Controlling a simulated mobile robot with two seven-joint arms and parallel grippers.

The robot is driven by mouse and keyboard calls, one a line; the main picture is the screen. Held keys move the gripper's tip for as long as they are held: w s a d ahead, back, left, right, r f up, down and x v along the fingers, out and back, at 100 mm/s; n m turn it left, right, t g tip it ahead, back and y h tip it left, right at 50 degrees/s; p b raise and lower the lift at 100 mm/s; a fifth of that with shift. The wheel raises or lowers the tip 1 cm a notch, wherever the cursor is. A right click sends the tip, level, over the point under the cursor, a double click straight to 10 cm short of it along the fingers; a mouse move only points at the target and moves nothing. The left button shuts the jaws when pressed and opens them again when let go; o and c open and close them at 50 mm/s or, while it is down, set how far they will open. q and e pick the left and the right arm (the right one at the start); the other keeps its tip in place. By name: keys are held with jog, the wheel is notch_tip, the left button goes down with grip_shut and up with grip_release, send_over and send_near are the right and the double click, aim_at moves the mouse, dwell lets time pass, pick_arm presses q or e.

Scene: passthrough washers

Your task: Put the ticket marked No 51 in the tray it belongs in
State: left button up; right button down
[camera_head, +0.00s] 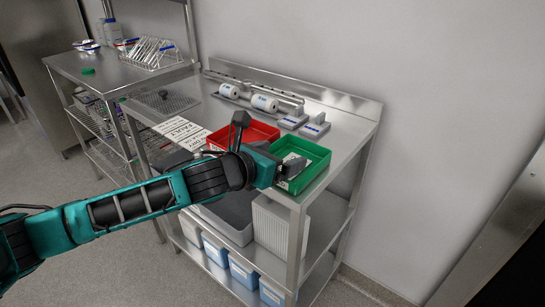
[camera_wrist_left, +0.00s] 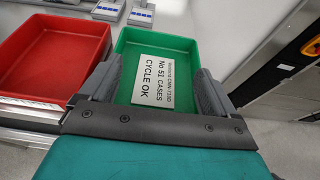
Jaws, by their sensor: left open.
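The ticket marked No 51 (camera_wrist_left: 164,80) is a white card reading "No 51 CASES CYCLE OK". In the left wrist view it lies face up inside the green tray (camera_wrist_left: 128,44), slightly turned. My left gripper (camera_head: 290,169) is over the green tray (camera_head: 318,172), at its near side. Its fingers stand apart on either side of the ticket in the left wrist view and do not grip it. The red tray (camera_head: 262,131) is to the left and looks empty in the left wrist view (camera_wrist_left: 55,55). My right gripper is not in view.
The trays stand on a steel table (camera_head: 345,134). White printed sheets (camera_head: 180,131), one reading "FAULT", lie left of the red tray. White rolls (camera_head: 264,103) and small devices (camera_head: 316,127) sit behind. A rack (camera_head: 153,54) stands on the far-left table.

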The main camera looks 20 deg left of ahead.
pick_arm(q)
jog(key=v, duration=1.3)
jog(key=s+d+f+n+p, duration=0.1)
jog(key=d+f+n, duration=0.1)
jog(key=f+n, duration=0.65)
jog(key=s+d+f+n+p, duration=0.1)
jog(key=d+f+n, duration=0.3)
jog(key=n, duration=0.8)
jog(key=s+a+f+n+g+y, duration=0.2)
jog(key=s+a+f+n+y, duration=0.1)
jog(key=s+f+n, duration=0.7)
notch_tip(320, 180, down, 5)
jog(key=n, duration=0.7)
jog(key=shift+a+r+g, duration=0.2)
jog(key=shift+g, duration=0.2)
